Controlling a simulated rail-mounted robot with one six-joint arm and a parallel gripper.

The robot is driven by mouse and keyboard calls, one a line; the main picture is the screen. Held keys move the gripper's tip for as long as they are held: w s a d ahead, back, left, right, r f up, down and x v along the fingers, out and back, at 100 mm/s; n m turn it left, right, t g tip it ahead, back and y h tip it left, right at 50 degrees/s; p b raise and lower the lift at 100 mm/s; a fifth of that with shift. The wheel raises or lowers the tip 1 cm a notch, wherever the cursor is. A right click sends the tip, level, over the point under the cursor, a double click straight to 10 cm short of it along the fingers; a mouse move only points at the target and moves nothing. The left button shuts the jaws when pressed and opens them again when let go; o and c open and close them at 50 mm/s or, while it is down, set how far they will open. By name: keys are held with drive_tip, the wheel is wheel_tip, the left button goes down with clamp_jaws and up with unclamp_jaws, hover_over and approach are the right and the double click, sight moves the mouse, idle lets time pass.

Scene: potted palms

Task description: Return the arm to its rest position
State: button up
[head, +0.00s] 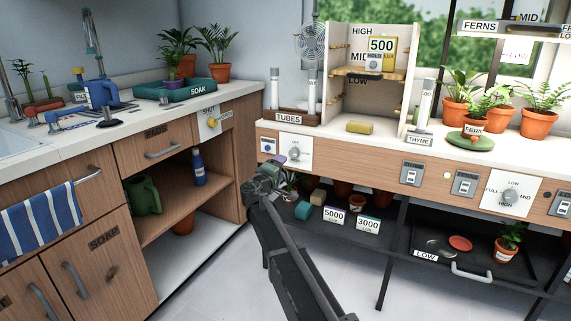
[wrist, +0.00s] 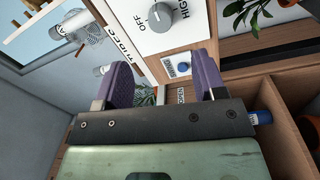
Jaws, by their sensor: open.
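My gripper (head: 283,160) is at the end of my raised arm in the head view, in front of the counter corner and near a white dial panel (head: 299,150). In the wrist view my gripper (wrist: 162,76) shows two purple finger pads, spread wide apart. Nothing is held between them. The dial panel, marked OFF and HIGH, also shows in the wrist view (wrist: 190,38), just beyond the fingers. My arm is bent up from the lower middle of the head view.
The open shelf (head: 165,222) of the left cabinet holds a green watering can (head: 143,195) and a blue bottle (head: 199,168). A dark lower shelf (head: 400,258) runs under the right bench. Potted ferns (head: 538,122) stand at the right. The floor between the units is clear.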

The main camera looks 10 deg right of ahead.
drive_tip(key=s+d+f+m+g+y, duration=0.15)
drive_tip(key=s+f+g, duration=0.25)
drive_tip(key=s, duration=0.4)
drive_tip(key=s+d+f+m+g+y+p, duration=0.1)
drive_tip(key=s+d+f+m+g, duration=0.25)
drive_tip(key=s, duration=0.45)
drive_tip(key=s+d+f+m+g+y, duration=0.1)
drive_tip(key=s+d+f+m+g, duration=0.15)
drive_tip(key=s+f, duration=0.35)
drive_tip(key=s+a+f+m+g+y+p, duration=0.1)
drive_tip(key=s+g+y, duration=0.25)
drive_tip(key=s, duration=0.85)
drive_tip(key=s+a+g+y+p, duration=0.2)
drive_tip(key=s+y, duration=0.2)
drive_tip(key=s, duration=0.9)
wheel_tip(320, 180, up, 38)
drive_tip(key=w+d+p, duration=0.1)
drive_tip(key=w+p, duration=0.1)
drive_tip(key=p, duration=3.5)
drive_tip(key=shift+f, duration=0.25)
drive_tip(key=shift+d, duration=0.1)
